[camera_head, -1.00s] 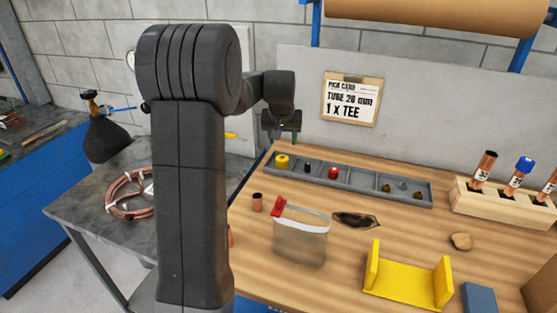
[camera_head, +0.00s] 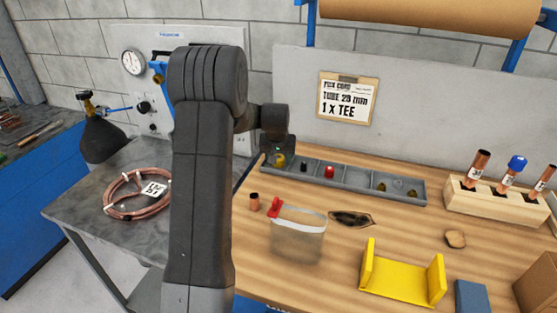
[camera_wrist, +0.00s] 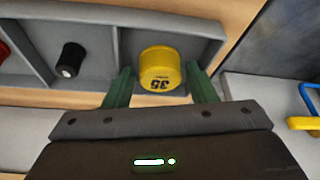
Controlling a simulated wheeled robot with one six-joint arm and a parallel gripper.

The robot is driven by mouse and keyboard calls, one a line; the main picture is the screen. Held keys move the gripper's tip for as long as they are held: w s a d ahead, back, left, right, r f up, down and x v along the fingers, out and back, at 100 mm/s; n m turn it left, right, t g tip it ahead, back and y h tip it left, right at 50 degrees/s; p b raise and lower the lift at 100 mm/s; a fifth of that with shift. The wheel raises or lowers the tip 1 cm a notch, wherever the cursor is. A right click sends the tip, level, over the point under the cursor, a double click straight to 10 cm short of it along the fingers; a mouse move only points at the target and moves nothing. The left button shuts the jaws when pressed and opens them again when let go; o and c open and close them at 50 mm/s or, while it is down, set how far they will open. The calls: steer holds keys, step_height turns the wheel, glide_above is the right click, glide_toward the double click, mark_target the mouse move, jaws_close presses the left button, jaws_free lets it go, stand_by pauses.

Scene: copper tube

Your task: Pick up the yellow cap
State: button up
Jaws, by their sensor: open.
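The yellow cap (camera_wrist: 160,68), marked 35, sits in the end compartment of the grey divided tray (camera_head: 352,184). In the head view the yellow cap (camera_head: 279,160) is at the tray's left end, partly covered by my gripper (camera_head: 278,158). In the wrist view the green fingers of my gripper (camera_wrist: 160,88) are open, one on each side of the cap's near part. A gap shows beside each finger, and I cannot tell whether either touches the cap.
A black cap (camera_head: 304,166) and a red cap (camera_head: 329,172) stand in neighbouring compartments. A wooden block (camera_head: 503,206) holds tubes at right.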

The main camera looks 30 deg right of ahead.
steer(key=shift+c, duration=0.2)
steer(key=c, duration=0.7)
